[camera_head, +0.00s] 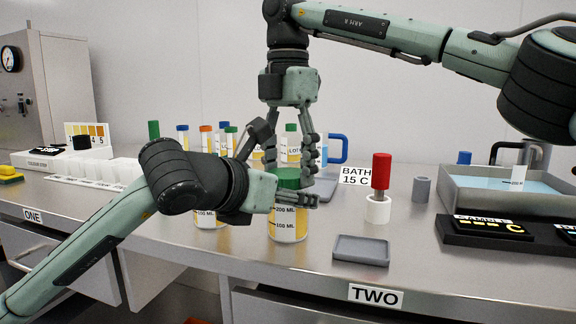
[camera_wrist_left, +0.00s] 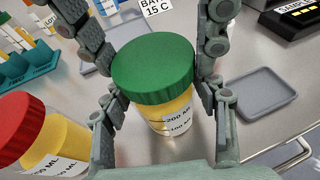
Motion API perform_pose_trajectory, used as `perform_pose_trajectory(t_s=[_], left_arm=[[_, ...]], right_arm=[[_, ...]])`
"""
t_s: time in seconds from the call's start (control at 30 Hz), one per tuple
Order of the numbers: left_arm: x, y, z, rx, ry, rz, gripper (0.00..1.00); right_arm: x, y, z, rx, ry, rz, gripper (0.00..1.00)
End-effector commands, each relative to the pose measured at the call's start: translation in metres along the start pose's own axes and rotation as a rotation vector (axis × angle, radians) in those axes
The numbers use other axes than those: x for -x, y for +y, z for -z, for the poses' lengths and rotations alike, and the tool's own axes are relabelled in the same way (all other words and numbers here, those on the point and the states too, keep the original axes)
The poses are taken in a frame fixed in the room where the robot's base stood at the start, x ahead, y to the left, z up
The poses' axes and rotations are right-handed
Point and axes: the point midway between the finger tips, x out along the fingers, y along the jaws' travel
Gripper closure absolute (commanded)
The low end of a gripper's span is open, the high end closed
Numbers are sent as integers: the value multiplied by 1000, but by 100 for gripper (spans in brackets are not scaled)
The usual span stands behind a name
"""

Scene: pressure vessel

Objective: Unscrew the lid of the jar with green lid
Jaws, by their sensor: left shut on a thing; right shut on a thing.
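The jar with the green lid (camera_head: 288,226) stands upright on the bench, with yellow contents and a white volume label. Its green lid (camera_head: 287,178) is seated on top and shows clearly in the left wrist view (camera_wrist_left: 153,68). My left gripper (camera_head: 292,195), coming in from the left, is shut on the jar's upper body just under the lid. My right gripper (camera_head: 291,178) points straight down from above, its fingers on both sides of the lid, shut on it. The contact behind the fingers is partly hidden.
A red-lidded jar (camera_wrist_left: 38,135) stands close left of the green-lidded one. Bottles and tubes stand behind. A small grey tray (camera_head: 361,250) and a red-handled tool in a white holder (camera_head: 378,209) are to the right, before a water bath (camera_head: 500,185). The front bench edge is near.

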Motion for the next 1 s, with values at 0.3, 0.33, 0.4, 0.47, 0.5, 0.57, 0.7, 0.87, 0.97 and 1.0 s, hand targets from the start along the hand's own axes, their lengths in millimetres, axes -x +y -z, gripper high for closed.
perform_pose_trajectory(t_s=[0.3, 0.33, 0.4, 0.47, 0.5, 0.57, 0.7, 0.87, 0.97, 1.0], left_arm=[[0, 0, 0, 0, 1, -1, 100], [0, 0, 0, 0, 1, -1, 100], [0, 0, 0, 0, 1, -1, 100], [0, 0, 0, 0, 1, -1, 100], [0, 0, 0, 0, 1, -1, 100], [0, 0, 0, 0, 1, -1, 100], [0, 1, 0, 0, 1, -1, 100], [0, 1, 0, 0, 1, -1, 100], [0, 1, 0, 0, 1, -1, 100], [0, 1, 0, 0, 1, -1, 100]], right_arm=[[0, 0, 1, 829, 2, 0, 72], [0, 0, 1, 908, 2, 1, 72], [0, 0, 0, 1091, 2, 1, 72], [0, 0, 1, 1248, 2, 1, 72], [0, 0, 0, 1353, 1, 0, 72], [0, 0, 1, 1509, 1, 0, 72], [0, 0, 0, 1873, 2, 1, 72], [1, 0, 0, 2288, 0, 1, 72], [1, 0, 0, 2529, 0, 0, 72], [1, 0, 0, 2613, 0, 0, 72]])
